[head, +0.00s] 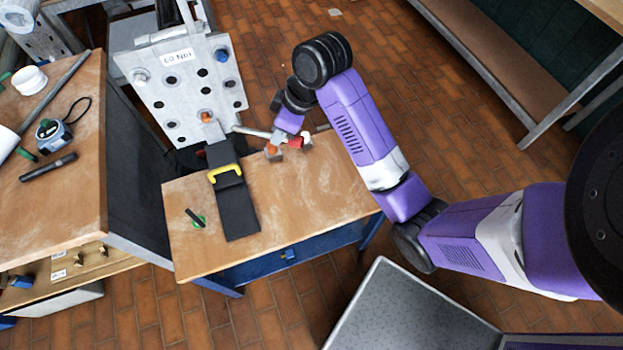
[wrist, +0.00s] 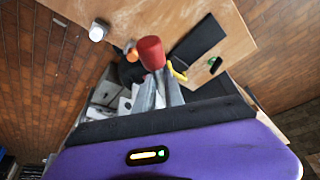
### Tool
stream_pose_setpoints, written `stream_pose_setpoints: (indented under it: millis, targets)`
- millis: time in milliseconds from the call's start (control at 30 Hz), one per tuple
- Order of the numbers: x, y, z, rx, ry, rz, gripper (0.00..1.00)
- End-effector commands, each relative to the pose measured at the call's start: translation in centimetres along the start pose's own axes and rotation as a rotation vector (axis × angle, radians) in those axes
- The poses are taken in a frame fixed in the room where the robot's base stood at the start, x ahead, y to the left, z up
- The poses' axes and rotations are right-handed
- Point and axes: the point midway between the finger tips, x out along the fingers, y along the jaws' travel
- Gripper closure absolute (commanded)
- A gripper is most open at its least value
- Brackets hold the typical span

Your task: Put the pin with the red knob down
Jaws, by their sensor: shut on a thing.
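My gripper is shut on the pin. In the wrist view the red knob (wrist: 151,52) stands up at the ends of the grey fingers (wrist: 158,92). The pin's shaft is mostly hidden by the fingers. A grey rod (head: 252,131) points left from near the gripper toward the plate; I cannot tell whether it is the pin's shaft.
The small bench top (head: 300,210) is clear at the front right. A black strip with a yellow handle (head: 225,173) and a green-and-black item (head: 197,220) lie on its left. The grey holed plate (head: 187,85) stands behind. A cluttered bench (head: 85,190) is at left.

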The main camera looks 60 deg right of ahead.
Motion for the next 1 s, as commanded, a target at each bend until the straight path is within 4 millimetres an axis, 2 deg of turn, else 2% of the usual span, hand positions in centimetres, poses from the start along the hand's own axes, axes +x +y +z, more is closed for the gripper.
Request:
stream_pose_setpoints:
  millis: [200, 400, 600, 767, 1000]
  targets:
    - [-0.9, 2.4, 4.3, -0.115, 0.001, -0.051, 1.00]
    - [-1.4, 3.6, 8.2, -0.201, 0.000, -0.085, 1.00]
    - [-1.5, 4.0, 10.2, -0.242, 0.000, -0.099, 1.00]
    - [0.3, 4.0, 11.2, -0.247, 0.000, -0.101, 1.00]
    - [4.4, 4.0, 12.9, -0.241, -0.001, -0.104, 1.00]
